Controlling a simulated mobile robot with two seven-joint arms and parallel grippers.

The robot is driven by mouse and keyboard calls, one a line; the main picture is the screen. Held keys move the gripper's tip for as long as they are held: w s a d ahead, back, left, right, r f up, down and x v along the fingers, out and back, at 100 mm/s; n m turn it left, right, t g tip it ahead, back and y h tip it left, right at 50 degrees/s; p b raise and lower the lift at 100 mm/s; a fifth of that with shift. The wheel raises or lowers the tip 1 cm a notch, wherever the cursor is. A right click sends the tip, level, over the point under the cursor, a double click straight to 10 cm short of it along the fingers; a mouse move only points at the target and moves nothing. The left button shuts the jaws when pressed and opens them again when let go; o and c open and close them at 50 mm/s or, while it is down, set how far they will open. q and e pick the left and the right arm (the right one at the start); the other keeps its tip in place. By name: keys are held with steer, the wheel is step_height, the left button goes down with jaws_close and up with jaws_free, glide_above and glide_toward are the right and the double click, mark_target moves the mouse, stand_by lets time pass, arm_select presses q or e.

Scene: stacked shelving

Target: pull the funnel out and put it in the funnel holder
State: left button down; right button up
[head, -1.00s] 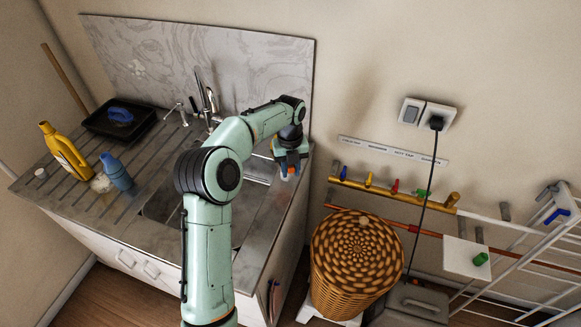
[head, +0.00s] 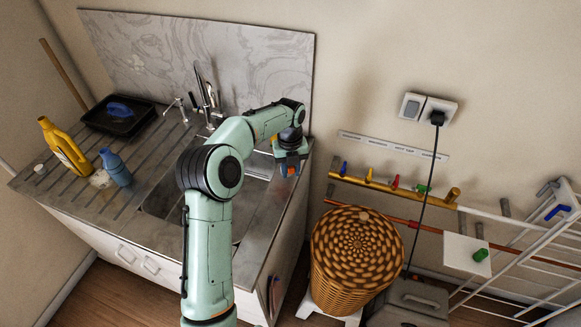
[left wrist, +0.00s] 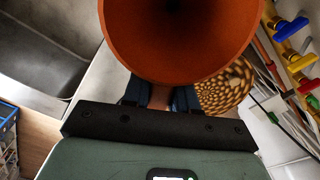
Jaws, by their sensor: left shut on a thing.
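An orange funnel (left wrist: 165,62) fills the top middle of the left wrist view, its wide mouth facing the camera. My left gripper (left wrist: 160,97) is shut on its narrow lower part between two dark blue fingers. In the head view, my left gripper (head: 290,160) is over the right edge of the sink counter. Only a small orange bit of the funnel (head: 291,170) shows there. I cannot pick out a funnel holder for certain. My right gripper is not in view.
The sink (head: 165,205) lies left of the gripper, with a tap (head: 207,90) behind it. A wicker basket (head: 355,250) stands right of the counter. A yellow pipe with coloured valves (head: 390,186) runs along the wall, near a drying rack (head: 540,245).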

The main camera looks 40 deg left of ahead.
arm_select(q)
steer(key=shift+f, duration=0.7)
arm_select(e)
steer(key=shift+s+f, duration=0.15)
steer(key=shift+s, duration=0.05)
arm_select(q)
steer(key=c, duration=0.8)
jaws_free()
steer(key=shift+r, duration=0.15)
steer(key=r, duration=0.5)
steer(key=r+p, duration=0.1)
steer(key=r, duration=0.1)
steer(key=shift+w+a+r, duration=0.15)
steer(key=shift+w+r, duration=0.1)
steer(key=shift+r, duration=0.1)
step_height(320, 180, up, 5)
steer(key=shift+a+f, duration=0.1)
steer(key=shift+r, duration=0.35)
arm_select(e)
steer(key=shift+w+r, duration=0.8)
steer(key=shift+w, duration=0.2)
